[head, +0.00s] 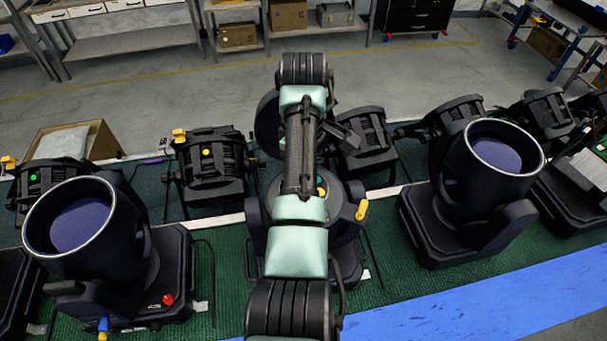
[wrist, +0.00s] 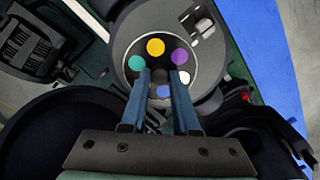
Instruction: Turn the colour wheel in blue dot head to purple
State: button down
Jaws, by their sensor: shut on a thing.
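The colour wheel (wrist: 133,80) shows in the wrist view as a dark disc in the grey round housing of a lamp head (wrist: 122,38). Its dots are yellow (wrist: 155,47) at the top, purple (wrist: 179,56) at upper right, teal (wrist: 136,63) at left, white (wrist: 184,77) at right and blue (wrist: 163,91) low between my fingers. My gripper (wrist: 161,75) reaches over the wheel, shut on its small central knob, which the fingers partly hide. In the head view my arm covers the middle lamp head (head: 345,235) and hides the gripper. I cannot make out a blue marker dot on this head.
Large moving heads stand left (head: 85,225) and right (head: 490,170) of the middle one. A row of dark par cans (head: 212,165) stands behind. A blue strip (head: 480,310) runs along the front of the green mat (head: 225,270). Benches and boxes are far back.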

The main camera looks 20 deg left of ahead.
jog(key=shift+w+r, duration=0.1)
jog(key=shift+r, duration=0.05)
dwell(0.4)
jog(key=c, duration=0.7)
grip_release()
jog(key=shift+o, duration=0.2)
notch_tip(320, 180, up, 4)
jog(key=shift+w+r, duration=0.1)
jog(key=shift+d+r, duration=0.1)
jog(key=shift+r, duration=0.35)
notch_tip(320, 180, up, 8)
jog(key=shift+s+f, duration=0.15)
jog(key=shift+s, duration=0.05)
